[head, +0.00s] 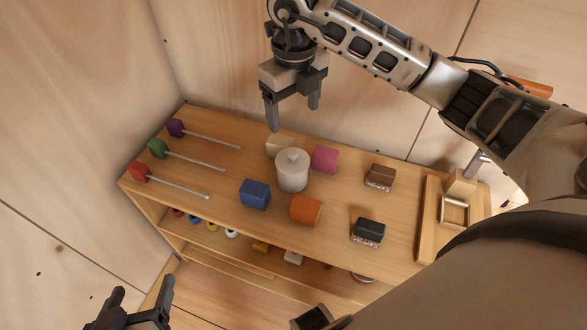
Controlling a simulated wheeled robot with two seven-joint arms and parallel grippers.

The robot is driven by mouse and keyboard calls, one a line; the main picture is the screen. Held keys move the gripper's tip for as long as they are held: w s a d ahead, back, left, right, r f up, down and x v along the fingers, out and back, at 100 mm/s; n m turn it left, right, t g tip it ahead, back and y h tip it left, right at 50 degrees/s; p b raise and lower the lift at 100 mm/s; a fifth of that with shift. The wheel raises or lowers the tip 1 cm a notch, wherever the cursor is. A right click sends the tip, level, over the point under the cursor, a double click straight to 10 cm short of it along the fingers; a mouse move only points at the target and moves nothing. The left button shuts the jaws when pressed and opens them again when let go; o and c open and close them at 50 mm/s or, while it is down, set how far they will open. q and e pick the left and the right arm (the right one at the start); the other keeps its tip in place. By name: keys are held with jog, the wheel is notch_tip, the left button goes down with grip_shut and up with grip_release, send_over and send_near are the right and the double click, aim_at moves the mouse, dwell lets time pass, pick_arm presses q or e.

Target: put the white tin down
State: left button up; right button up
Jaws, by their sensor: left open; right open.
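The white tin (292,172) is a pale cylinder with a knobbed lid. It stands upright on the wooden bench top (215,185), among coloured blocks. My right gripper (293,116) is open and empty, pointing down above and behind the tin, apart from it. My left gripper (142,292) is open and empty at the bottom left, in front of the bench and away from the tin.
Around the tin are cream (279,145), pink (325,159), blue (255,194) and orange (306,209) blocks. Rods with purple, green (158,148) and red handles lie left. Two brushes (369,231) and a wooden tray (428,215) are right. A lower shelf holds small items.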

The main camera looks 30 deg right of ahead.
aim_at(292, 160)
notch_tip(292, 160, down, 10)
jog(key=shift+f+b, duration=0.25)
jog(key=shift+b, duration=0.25)
jog(key=f, duration=0.5)
jog(key=shift+a+b, duration=0.2)
jog(key=shift+b, duration=0.1)
jog(key=shift+c, duration=0.4)
jog(key=c, duration=0.9)
